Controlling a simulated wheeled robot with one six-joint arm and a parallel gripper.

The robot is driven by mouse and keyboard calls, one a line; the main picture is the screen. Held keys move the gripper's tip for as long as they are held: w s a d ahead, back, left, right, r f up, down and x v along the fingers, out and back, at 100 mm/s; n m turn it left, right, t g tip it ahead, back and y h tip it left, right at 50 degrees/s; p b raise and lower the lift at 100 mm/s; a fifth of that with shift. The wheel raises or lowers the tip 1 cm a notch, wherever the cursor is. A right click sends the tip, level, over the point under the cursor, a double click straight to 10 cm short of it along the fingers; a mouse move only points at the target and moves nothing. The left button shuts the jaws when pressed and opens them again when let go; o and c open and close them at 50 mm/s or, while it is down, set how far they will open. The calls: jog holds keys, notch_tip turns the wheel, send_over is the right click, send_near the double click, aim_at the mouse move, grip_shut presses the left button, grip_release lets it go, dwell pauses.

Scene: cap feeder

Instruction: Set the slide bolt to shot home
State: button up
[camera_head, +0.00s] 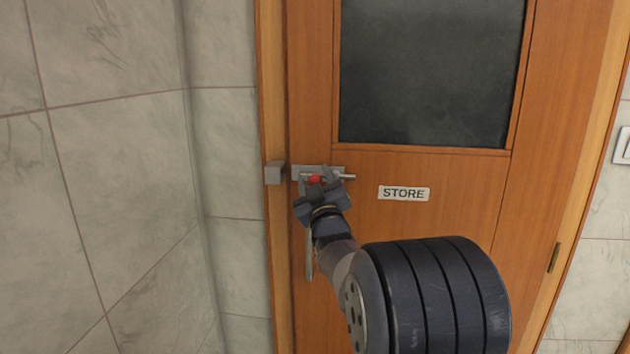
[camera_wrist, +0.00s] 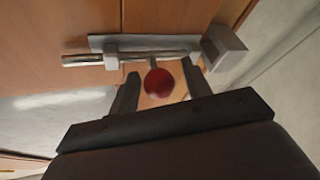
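The slide bolt (camera_head: 350,177) is a pale metal rod on a grey plate on the wooden door. Its rod (camera_wrist: 80,60) also shows in the wrist view, extending past the plate on the side away from the keeper. The rod's other end looks short of the grey keeper block (camera_head: 273,174), which also shows in the wrist view (camera_wrist: 228,44). The bolt's red knob (camera_wrist: 158,83) sits between the fingers of my gripper (camera_wrist: 160,72). The fingers are open, with a visible gap on each side of the knob. In the head view my gripper (camera_head: 316,180) partly hides the bolt.
The door (camera_head: 450,190) has a dark window panel (camera_head: 430,70) and a STORE sign (camera_head: 404,193) right of the bolt. A handle (camera_head: 309,262) hangs below, partly behind my arm. A tiled wall (camera_head: 120,180) stands left of the door frame.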

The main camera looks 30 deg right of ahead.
grip_shut()
dwell(0.3)
jog(key=shift+w+a+f+b, duration=0.15)
jog(key=shift+w+a+b, duration=0.15)
jog(key=shift+b, duration=0.2)
jog(key=shift+w+a+b, duration=0.35)
jog(key=shift+a+b, duration=0.05)
jog(key=shift+a, duration=0.2)
jog(key=shift+w+a+b, duration=0.35)
jog(key=shift+a+b, duration=0.05)
jog(key=shift+a, duration=0.2)
jog(key=shift+r, duration=0.2)
jog(key=shift+o, duration=0.4)
grip_release()
jog(key=shift+w+a, duration=0.1)
jog(key=shift+a, duration=0.05)
